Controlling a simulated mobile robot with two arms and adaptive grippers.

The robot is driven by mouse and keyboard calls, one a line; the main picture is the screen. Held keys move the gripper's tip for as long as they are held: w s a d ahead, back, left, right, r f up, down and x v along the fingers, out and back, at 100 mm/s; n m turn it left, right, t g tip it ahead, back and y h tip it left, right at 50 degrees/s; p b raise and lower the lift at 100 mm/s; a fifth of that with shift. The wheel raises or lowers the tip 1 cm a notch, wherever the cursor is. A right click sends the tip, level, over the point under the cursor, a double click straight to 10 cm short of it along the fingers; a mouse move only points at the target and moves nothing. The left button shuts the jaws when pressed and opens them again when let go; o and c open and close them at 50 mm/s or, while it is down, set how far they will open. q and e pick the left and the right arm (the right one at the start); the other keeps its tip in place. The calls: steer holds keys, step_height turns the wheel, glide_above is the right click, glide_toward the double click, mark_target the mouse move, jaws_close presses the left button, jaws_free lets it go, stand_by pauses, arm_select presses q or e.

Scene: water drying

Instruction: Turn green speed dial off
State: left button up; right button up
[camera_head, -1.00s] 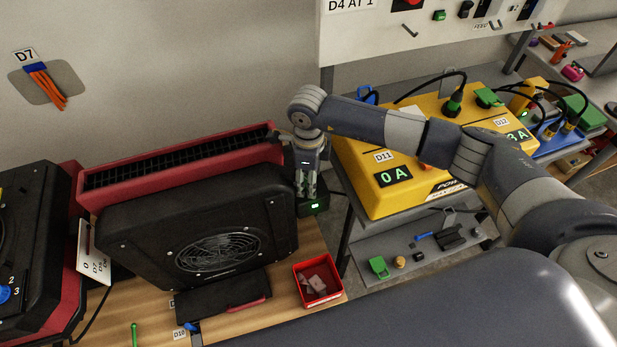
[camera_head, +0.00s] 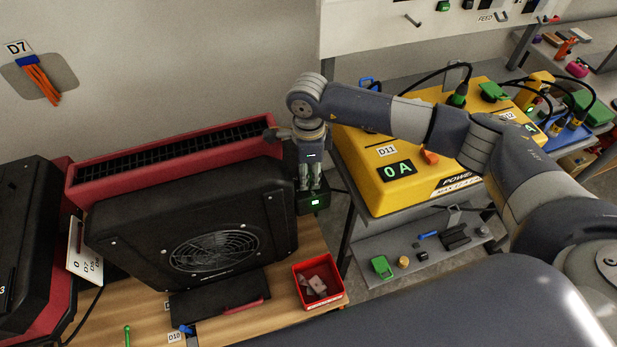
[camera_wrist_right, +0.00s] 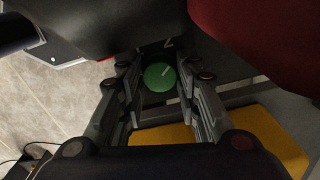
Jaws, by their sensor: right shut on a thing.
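The green speed dial (camera_wrist_right: 160,76) shows in the right wrist view as a round knob with a white mark that points up and to the right. My right gripper (camera_wrist_right: 160,95) has its fingers on either side of the dial and is shut on it. In the head view my right gripper (camera_head: 310,187) points down at a small dark box with a lit green display (camera_head: 316,203), beside the black fan unit (camera_head: 205,225). The dial itself is hidden there by the fingers. My left gripper is not in view.
A red tray (camera_head: 319,302) with small pieces stands on the wooden table in front. A red-framed unit (camera_head: 95,178) stands behind the fan. A yellow power box (camera_head: 440,195) reading 0 A is on the right under my arm. A lower grey shelf (camera_head: 370,265) holds small parts.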

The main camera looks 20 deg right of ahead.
steer(key=n+b, duration=0.1)
steer(key=b, duration=0.1)
steer(key=n+b, duration=0.4)
steer(key=shift+f, duration=0.3)
steer(key=shift+r+n+b, duration=0.15)
steer(key=shift+n+b, duration=1.15)
steer(key=shift+b, duration=0.1)
steer(key=o, duration=1.1)
steer(key=shift+c, duration=0.2)
steer(key=shift+r, duration=0.1)
steer(key=shift+r, duration=0.2)
step_height(320, 180, up, 12)
steer(key=shift+f, duration=0.2)
